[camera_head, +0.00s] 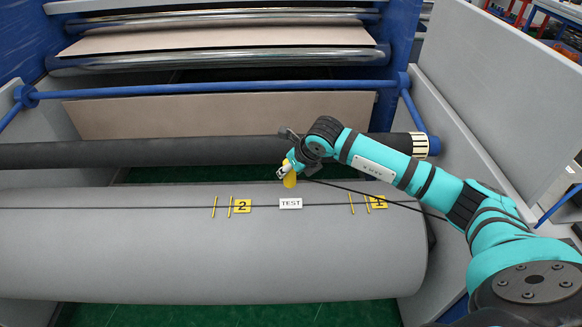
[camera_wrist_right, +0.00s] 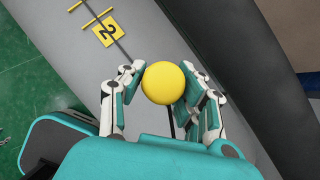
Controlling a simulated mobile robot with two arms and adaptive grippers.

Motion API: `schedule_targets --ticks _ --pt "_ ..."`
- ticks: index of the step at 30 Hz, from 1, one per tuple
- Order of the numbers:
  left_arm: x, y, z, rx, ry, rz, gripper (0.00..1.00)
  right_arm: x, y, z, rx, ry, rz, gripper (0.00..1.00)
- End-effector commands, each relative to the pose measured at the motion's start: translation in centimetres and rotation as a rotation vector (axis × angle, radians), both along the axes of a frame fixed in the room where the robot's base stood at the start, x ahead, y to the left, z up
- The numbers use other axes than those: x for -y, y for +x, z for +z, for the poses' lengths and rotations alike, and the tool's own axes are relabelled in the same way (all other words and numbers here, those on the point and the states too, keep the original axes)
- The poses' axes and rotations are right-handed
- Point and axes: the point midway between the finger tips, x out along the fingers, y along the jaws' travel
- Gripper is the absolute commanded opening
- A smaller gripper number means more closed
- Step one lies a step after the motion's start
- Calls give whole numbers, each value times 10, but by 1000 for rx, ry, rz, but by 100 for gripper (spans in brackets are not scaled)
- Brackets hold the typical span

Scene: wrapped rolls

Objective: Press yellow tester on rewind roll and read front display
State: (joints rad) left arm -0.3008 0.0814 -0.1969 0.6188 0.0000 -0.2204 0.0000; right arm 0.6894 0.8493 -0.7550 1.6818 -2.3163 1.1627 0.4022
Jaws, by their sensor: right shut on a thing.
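The yellow tester (camera_head: 290,180) is held in my right gripper (camera_head: 286,170), near the upper edge of the grey rewind roll (camera_head: 150,250). In the right wrist view the tester (camera_wrist_right: 163,83) looks like a round yellow end between the two fingers of my right gripper (camera_wrist_right: 165,88). The gripper is shut on it. I cannot tell whether the tester touches the roll. A white TEST label (camera_head: 290,203) is on the roll just below the tester. The front display is not visible. My left gripper is not in view.
Yellow tags marked 2 (camera_head: 242,206) and 1 (camera_head: 378,202) sit on the roll beside yellow strips. A dark roller (camera_head: 130,153) lies behind the roll, with a blue bar (camera_head: 200,88) above. A grey side panel (camera_head: 500,110) stands at the right.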

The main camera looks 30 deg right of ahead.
Motion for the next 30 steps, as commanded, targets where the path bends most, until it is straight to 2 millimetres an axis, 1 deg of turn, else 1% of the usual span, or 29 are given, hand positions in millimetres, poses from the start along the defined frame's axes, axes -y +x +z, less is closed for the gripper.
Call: schedule_targets --ticks 4,14,20,23,30 --pt "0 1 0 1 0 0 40 5 4 2 1 1 -55 0" --pt "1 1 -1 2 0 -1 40 5 4 1 2 1 -54 0" --pt "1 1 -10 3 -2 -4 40 5 4 0 16 0 -51 0" --pt "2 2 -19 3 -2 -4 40 5 3 -10 14 0 -51 0" --pt "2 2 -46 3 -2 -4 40 5 3 -38 14 0 -51 0"
